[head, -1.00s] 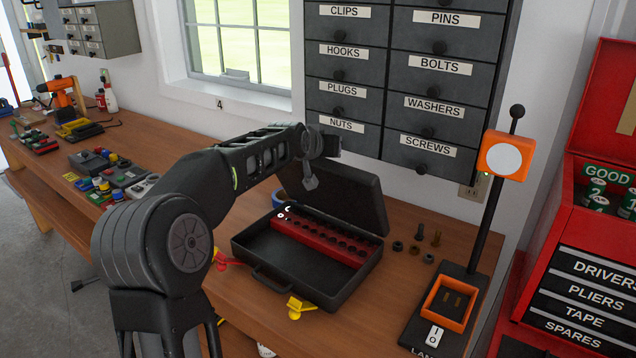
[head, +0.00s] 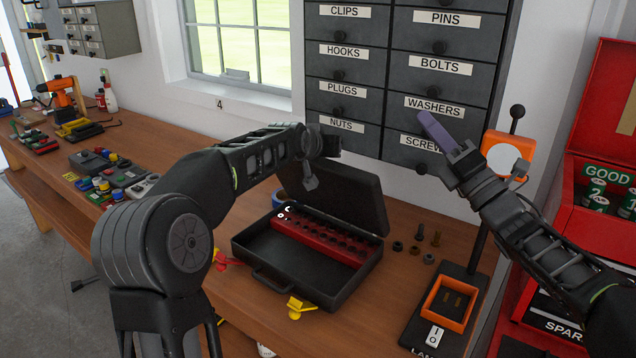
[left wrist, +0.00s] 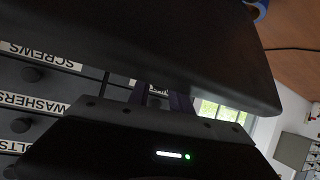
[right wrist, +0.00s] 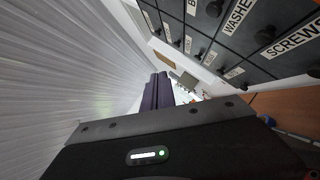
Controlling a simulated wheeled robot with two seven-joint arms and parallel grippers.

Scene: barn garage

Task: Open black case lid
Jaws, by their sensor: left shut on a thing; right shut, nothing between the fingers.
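The black case (head: 268,282) stands on the wooden bench with its lid (head: 350,208) raised and leaning back. A red strip with a row of holes (head: 320,238) lies inside it. My left gripper (head: 310,180) is at the lid's upper left corner, shut on the lid; its fingertips are mostly hidden in the head view. In the left wrist view the dark lid (left wrist: 150,45) fills the upper part, with the fingers (left wrist: 165,98) against it. My right gripper (head: 432,128) is shut and empty, raised in front of the drawers, with purple fingers (right wrist: 157,92) pressed together.
Several nuts and bolts (head: 415,250) lie right of the case. A black stand with an orange box (head: 448,304) is farther right, beside a red tool chest (head: 562,315). Yellow clamp (head: 297,308) lies in front. Labelled drawers (head: 345,60) hang behind.

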